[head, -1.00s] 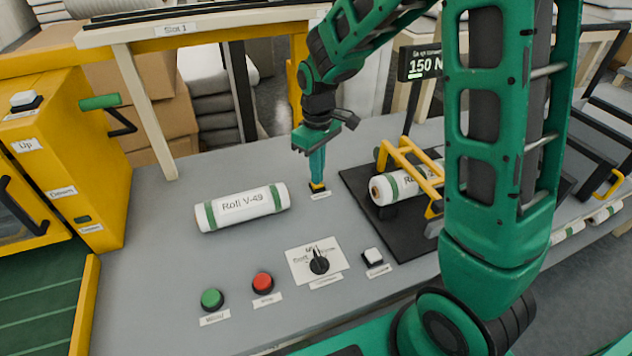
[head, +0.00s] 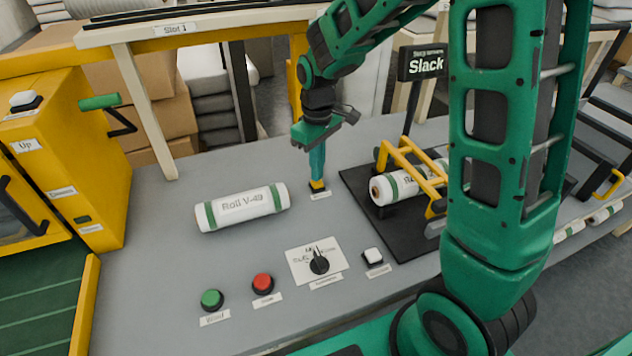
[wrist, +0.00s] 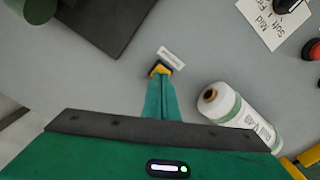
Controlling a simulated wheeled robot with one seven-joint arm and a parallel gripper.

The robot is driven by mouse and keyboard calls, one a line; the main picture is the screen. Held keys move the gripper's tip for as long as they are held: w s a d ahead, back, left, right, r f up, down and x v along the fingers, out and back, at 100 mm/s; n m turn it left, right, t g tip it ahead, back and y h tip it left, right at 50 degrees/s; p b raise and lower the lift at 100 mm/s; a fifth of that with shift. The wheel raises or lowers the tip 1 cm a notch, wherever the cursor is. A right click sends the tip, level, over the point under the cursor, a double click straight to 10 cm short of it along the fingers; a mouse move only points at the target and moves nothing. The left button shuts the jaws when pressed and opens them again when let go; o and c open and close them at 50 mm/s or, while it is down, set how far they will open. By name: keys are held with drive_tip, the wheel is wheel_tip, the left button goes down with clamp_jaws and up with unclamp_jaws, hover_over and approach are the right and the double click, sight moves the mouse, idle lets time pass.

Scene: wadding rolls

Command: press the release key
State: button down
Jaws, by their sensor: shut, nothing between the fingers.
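My gripper (head: 317,182) is shut and points straight down at the table between the two rolls. Its fingertips are on or just over a small black and yellow key (wrist: 160,69) with a white label beside it. The label is too small to read, and the fingers hide part of the key, so I cannot tell how far it is pressed. The black display (head: 424,63) behind the mat reads "Slack". A white roll with green bands (head: 398,186) lies under a yellow frame (head: 412,162) on the black mat (head: 385,222).
Roll V-49 (head: 242,207) lies left of my gripper. In front are a green button (head: 212,299), a red button (head: 263,283), a rotary knob (head: 319,263) and a white key (head: 373,256). A yellow cabinet (head: 95,150) stands at the left. The grey table between is clear.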

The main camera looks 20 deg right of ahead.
drive_tip(key=shift+r, duration=0.1)
idle(0.3)
wheel_tip(320, 180, up, 6)
drive_tip(key=shift+f, duration=0.1)
idle(0.5)
idle(0.4)
